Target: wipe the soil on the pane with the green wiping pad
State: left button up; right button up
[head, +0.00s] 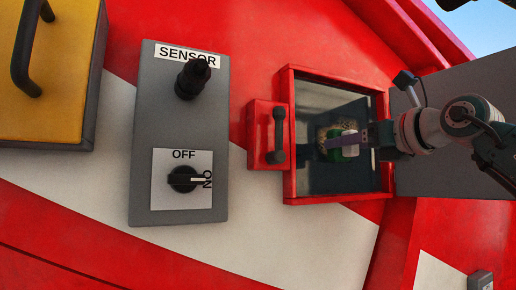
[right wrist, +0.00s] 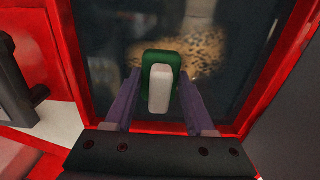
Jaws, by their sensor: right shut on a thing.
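The pane (head: 316,98) is dark glass set in a red frame, right of centre in the head view; it fills the back of the right wrist view (right wrist: 108,40). A tan, speckled patch of soil (right wrist: 205,48) is on it, partly hidden by the pad; it also shows in the head view (head: 325,131). My right gripper (head: 340,143) has its purple fingers shut on the white grip of the green wiping pad (right wrist: 149,58). The pad is in front of the pane, over the lower left of the soil in the wrist view. I cannot tell whether it touches the glass. My left gripper is out of view.
The raised red frame (head: 289,170) surrounds the pane, with a dark handle (head: 279,135) on its left. A grey sensor box (head: 140,130) with a black knob and an OFF/ON switch (head: 184,179) stands further left. A yellow box (head: 60,85) is at far left.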

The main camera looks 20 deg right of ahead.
aim_at(321, 128)
jog(key=shift+d+b, duration=0.5)
jog(key=shift+d, duration=3.6)
jog(key=shift+w+a+r+p, duration=0.1)
jog(key=shift+a+r+p, duration=0.2)
jog(key=shift+a+p, duration=0.7)
jog(key=shift+a+r+p, duration=0.25)
jog(key=shift+a+p, duration=0.1)
jog(key=shift+a, duration=1.2)
jog(key=shift+w+a+r+p, duration=0.1)
jog(key=shift+a+r+p, duration=0.2)
jog(key=shift+a+p, duration=0.7)
jog(key=shift+s+a, duration=0.25)
jog(key=shift+a, duration=0.9)
jog(key=shift+a+b, duration=0.35)
jog(key=shift+a, duration=1.1)
jog(key=shift+r+p, duration=0.5)
jog(key=shift+r, duration=0.5)
jog(key=shift+d+f+b, duration=0.1)
jog(key=shift+d+b, duration=0.2)
jog(key=shift+d, duration=0.25)
jog(key=shift+w+d+b, duration=0.2)
jog(key=shift+d+b, duration=0.35)
jog(key=shift+d, duration=1.45)
jog(key=shift+w+d, duration=0.15)
jog(key=shift+d, duration=0.95)
jog(key=shift+w+d, duration=0.1)
jog(key=shift+d, duration=0.95)
jog(key=d, duration=0.3)
